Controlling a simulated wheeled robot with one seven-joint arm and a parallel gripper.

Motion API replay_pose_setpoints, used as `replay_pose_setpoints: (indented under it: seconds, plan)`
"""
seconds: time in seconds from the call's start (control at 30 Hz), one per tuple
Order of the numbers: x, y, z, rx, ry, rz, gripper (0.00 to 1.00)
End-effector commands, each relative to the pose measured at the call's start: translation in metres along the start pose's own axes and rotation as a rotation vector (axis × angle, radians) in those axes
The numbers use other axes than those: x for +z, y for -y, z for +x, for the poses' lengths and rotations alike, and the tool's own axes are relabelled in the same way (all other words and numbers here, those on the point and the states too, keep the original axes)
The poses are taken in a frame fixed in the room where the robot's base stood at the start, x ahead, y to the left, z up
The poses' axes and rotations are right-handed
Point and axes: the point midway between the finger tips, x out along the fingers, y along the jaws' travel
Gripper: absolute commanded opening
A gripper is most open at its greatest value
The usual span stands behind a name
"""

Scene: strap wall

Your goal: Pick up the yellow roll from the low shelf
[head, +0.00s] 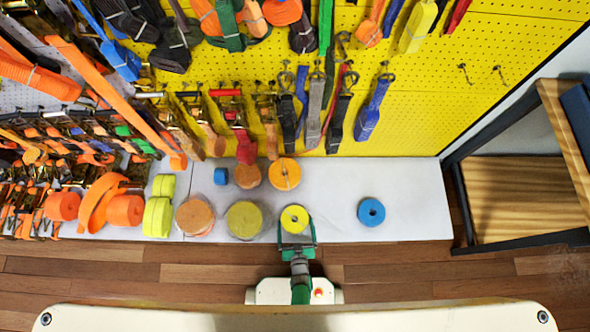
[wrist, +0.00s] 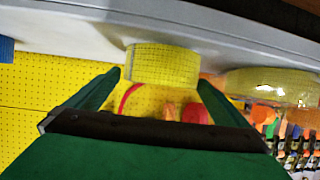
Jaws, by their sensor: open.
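The yellow roll (head: 294,218) lies flat on the pale low shelf (head: 335,205), near its front edge. It has a small dark centre hole in the head view. My gripper (head: 297,233) is at the shelf's front edge, just in front of the roll. In the wrist view, which looks upside down, the yellow roll (wrist: 163,62) shows between the two green fingers of my gripper (wrist: 160,80). The fingers are apart, one to each side of the roll. I cannot tell whether either touches it.
A larger yellow-green roll (head: 245,220) lies left of the gripper, and a blue roll (head: 371,212) lies to the right. Orange rolls (head: 284,174) sit behind. Straps (head: 314,105) hang above on the yellow pegboard (head: 420,100). The shelf between the yellow and blue rolls is clear.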

Motion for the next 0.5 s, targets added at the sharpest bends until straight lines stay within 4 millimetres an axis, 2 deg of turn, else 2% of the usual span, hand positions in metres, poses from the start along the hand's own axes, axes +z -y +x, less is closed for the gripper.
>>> replay_pose_setpoints:
  seconds: [0.2,0.5]
  plan:
    - [0.001,0.001,0.026,0.001,-0.001,-0.001,1.0]
    - [0.001,0.002,0.039,0.0,0.0,0.0,1.0]
